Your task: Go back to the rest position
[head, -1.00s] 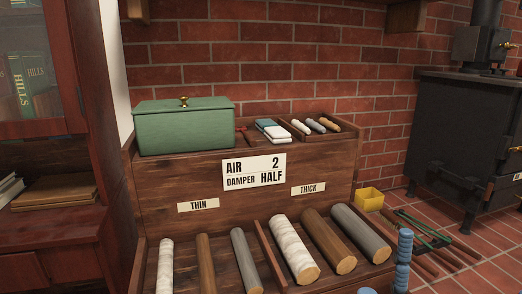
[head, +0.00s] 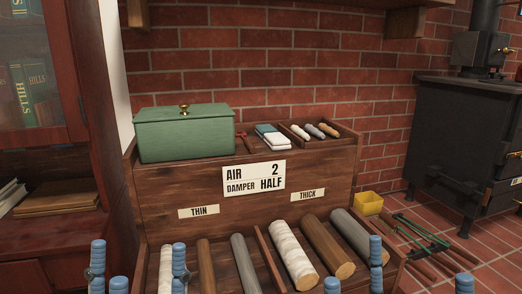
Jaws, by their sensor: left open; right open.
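My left gripper (head: 136,268) shows at the bottom left as blue segmented fingers spread apart, with nothing between them. It is in front of the thin end of the log rack. My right gripper (head: 398,274) shows at the bottom right, its blue fingers also spread and empty. It is in front of the thick end of the rack. Both palms are cut off by the bottom edge. The wooden log rack (head: 150,200) holds pale, brown and grey logs in its lower bin, partly hidden by my fingers.
A green lidded box (head: 185,135), a folded cloth (head: 273,137) and a tray of small sticks stand on the rack top. A yellow bin (head: 369,203) and long-handled tools (head: 425,235) lie on the brick floor. A black stove (head: 455,140) is right, a dark cabinet (head: 60,220) left.

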